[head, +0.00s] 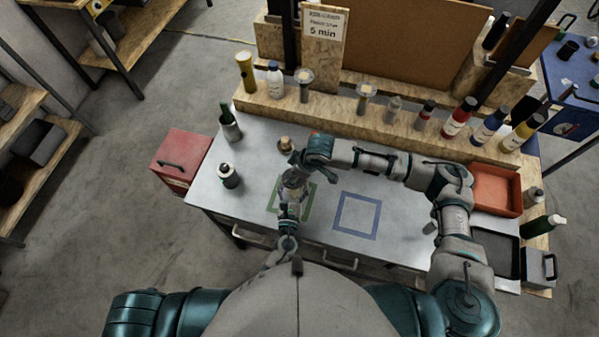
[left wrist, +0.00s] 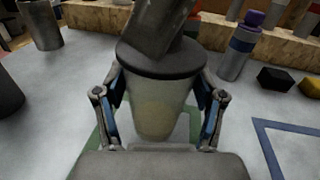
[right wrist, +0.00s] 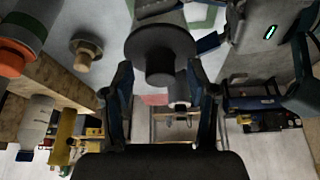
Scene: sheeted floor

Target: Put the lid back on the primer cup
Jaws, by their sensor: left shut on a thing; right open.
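The primer cup (left wrist: 157,108), pale and translucent, stands upright between the fingers of my left gripper (left wrist: 160,95). In the head view the cup (head: 297,181) is over the green square, partly hidden by my arms. A dark round lid (left wrist: 150,62) lies across the cup's top and looks level; whether it is fully seated I cannot tell. In the right wrist view the lid (right wrist: 158,40) shows a short dark knob. My right gripper (right wrist: 161,72) is open, its fingers on either side of the knob with visible gaps. In the head view the right gripper (head: 303,160) is just above the cup.
A blue outlined square (head: 357,215) on the table is empty. A small brass-topped item (head: 285,143) stands behind the cup. Several bottles line the wooden ledge (head: 340,126) behind. A red tray (head: 496,190) is at the right.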

